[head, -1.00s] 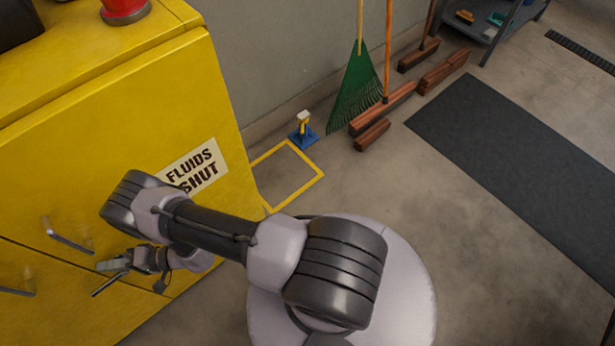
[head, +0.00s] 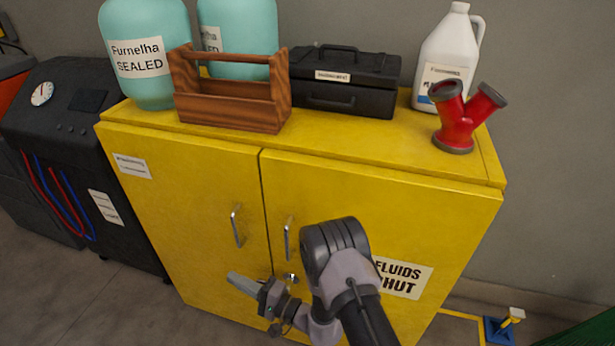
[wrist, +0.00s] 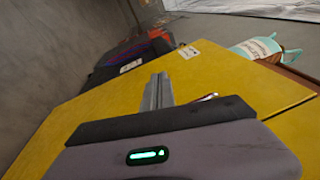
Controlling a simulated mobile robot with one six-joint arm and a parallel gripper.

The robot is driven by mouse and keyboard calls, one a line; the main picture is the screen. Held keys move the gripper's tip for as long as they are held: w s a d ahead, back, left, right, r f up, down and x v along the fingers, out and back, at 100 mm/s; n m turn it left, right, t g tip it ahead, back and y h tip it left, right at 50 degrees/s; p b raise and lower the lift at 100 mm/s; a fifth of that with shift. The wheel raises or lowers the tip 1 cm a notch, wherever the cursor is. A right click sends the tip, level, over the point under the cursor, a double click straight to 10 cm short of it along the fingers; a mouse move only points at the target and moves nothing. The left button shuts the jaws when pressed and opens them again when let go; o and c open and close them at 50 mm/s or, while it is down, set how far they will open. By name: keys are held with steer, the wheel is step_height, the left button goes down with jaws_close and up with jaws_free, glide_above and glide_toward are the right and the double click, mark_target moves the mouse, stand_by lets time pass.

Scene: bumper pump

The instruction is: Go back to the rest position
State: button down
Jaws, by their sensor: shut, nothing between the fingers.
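My gripper (head: 240,284) is shut and empty. In the head view it is in front of the lower part of the yellow cabinet (head: 190,200), below the two door handles, pointing left. Whether it touches the door cannot be told. My arm reaches up from the bottom of the picture and bends over to it. In the wrist view the shut fingers (wrist: 157,92) show against the yellow cabinet (wrist: 225,80). Both cabinet doors look closed.
On the cabinet top stand teal jugs (head: 145,85), a wooden tool carrier (head: 228,113), a black toolbox (head: 345,82), a white jug (head: 448,55) and a red Y-shaped fitting (head: 460,125). A dark machine (head: 75,130) stands left. A blue-based object (head: 498,330) is on the floor right.

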steer(key=s+r+n+g, duration=0.2)
steer(key=s+r+g, duration=0.15)
steer(key=r, duration=0.55)
steer(key=s+r+n+g, duration=0.25)
steer(key=r+g, duration=0.25)
steer(key=r, duration=0.4)
steer(key=s+d+r+n+g+h, duration=0.25)
steer(key=s+d+r+h, duration=0.25)
steer(key=s+d+r, duration=0.3)
steer(key=s+d+r+m+t+h, duration=0.1)
steer(key=s+d+m+t+h, duration=0.1)
steer(key=d, duration=0.9)
steer(key=s+d+r+m+t+h, duration=0.2)
steer(key=s+d+t+h, duration=0.3)
steer(key=d, duration=0.6)
steer(key=t+h, duration=0.2)
steer(key=h, duration=0.1)
steer(key=shift+s+m+h, duration=0.15)
steer(key=shift+m+h, duration=0.15)
steer(key=shift+a, duration=0.1)
